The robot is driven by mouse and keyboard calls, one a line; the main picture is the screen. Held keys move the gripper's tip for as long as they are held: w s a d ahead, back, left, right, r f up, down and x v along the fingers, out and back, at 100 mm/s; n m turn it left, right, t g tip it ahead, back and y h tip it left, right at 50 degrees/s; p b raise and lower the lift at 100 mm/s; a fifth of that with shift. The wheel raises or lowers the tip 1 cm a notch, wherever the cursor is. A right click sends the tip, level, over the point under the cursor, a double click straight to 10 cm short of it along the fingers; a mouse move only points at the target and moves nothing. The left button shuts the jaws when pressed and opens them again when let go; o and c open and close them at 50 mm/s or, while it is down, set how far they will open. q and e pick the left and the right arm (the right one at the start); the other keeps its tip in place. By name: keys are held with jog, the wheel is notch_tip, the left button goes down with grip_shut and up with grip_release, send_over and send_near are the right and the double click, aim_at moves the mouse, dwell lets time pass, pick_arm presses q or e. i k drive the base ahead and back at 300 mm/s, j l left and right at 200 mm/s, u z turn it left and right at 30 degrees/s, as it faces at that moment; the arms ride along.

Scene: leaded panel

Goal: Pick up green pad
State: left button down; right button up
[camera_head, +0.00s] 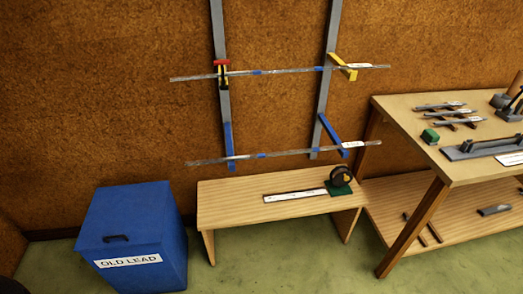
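Two green things show in the head view. A small green block (430,136) sits on the top of the workbench at the right, near its left edge. A flat dark green pad (334,190) lies on the low wooden bench (235,207), with a round black tape-measure-like object (341,176) standing on it and covering part of it. I cannot tell which of the two the name green pad means. Neither of my grippers is in view.
A blue OLD LEAD bin (140,225) stands left of the low bench. Wall brackets (329,136) hold two long lead strips (300,152). A white label strip (295,196) lies beside the pad. The workbench (400,108) carries metal tools. Green floor is clear in front.

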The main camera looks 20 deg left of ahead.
aim_at(428, 136)
jog(key=i+l+u, duration=0.2)
jog(key=u, duration=0.25)
jog(key=i+l+u, duration=0.15)
jog(key=l+u, duration=0.3)
jog(key=i+l+u, duration=0.1)
jog(key=l, duration=0.3)
jog(key=i+l+u, duration=0.15)
jog(key=l, duration=0.3)
